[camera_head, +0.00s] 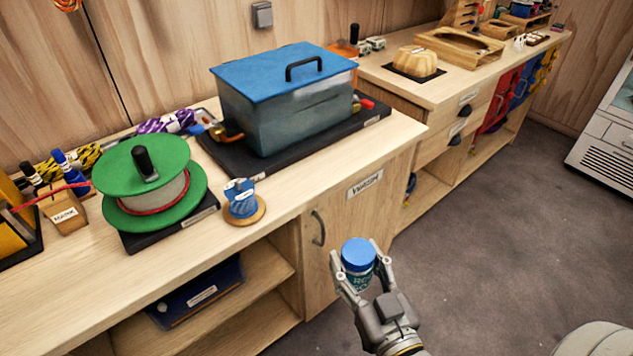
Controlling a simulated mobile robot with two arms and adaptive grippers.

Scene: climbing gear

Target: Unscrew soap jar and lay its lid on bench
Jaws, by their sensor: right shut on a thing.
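The soap jar (359,278) has a blue lid (358,253) on top and a dark teal body with pale lettering. My right gripper (359,272) is shut on the jar's body, one finger on each side, and holds it roughly upright in front of the bench's cabinet door. The lid stands clear above the fingers. The wooden bench (290,205) runs across the left and middle of the view. My left gripper is not in view.
On the bench are a green reel (125,212), a small blue item on a round wooden base (257,214), and a grey tub with a blue lid (270,80). Bare bench top lies along the front right edge.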

